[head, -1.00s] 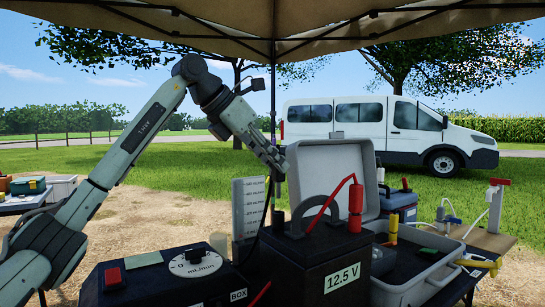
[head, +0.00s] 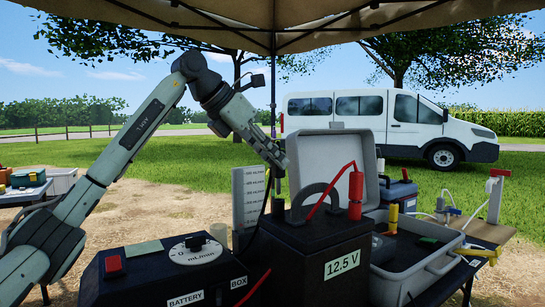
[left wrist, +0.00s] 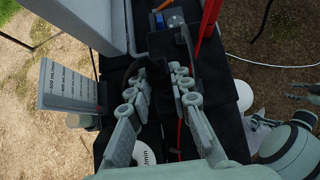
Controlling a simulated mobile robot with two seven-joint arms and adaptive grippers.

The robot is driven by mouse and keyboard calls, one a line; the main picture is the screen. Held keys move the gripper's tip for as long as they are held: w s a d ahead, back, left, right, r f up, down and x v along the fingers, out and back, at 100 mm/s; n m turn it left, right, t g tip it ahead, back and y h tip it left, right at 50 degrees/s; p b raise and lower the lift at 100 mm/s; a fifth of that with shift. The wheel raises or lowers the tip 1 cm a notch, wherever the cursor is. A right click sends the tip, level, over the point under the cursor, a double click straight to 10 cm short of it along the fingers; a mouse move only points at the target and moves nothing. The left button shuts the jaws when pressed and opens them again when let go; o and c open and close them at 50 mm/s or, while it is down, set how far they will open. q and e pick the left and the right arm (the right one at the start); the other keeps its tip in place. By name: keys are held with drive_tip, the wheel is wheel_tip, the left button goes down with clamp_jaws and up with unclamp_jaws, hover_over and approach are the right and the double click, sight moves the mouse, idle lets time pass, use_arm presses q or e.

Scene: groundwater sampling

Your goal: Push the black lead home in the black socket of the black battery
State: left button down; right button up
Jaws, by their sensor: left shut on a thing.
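The black battery (head: 318,250) stands in the front middle of the head view, with a 12.5 V label and an arched black handle (head: 312,193). My left gripper (head: 279,172) is over the battery's back left corner, pointing down. It is shut on the black lead (head: 277,207), whose dark plug stands about upright below the fingers at the battery top. The black socket is hidden at the plug's foot, and I cannot tell how deep the plug sits. In the left wrist view the fingers (left wrist: 160,74) frame dark, hard-to-separate shapes.
A red plug (head: 355,190) with a red lead stands at the battery's right. A black pump box (head: 165,275) with a dial is at the left. A grey scale board (head: 249,200) stands close behind the gripper. An open grey case (head: 335,160) is behind the battery.

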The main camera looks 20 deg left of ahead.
sight(274, 177)
use_arm(q)
drive_tip(key=shift+p, duration=0.75)
idle(1.1)
drive_tip(key=shift+f+b, duration=1.25)
drive_tip(key=shift+f, duration=0.9)
drive_tip(key=c, duration=1.3)
unclamp_jaws()
drive_tip(key=v, duration=1.2)
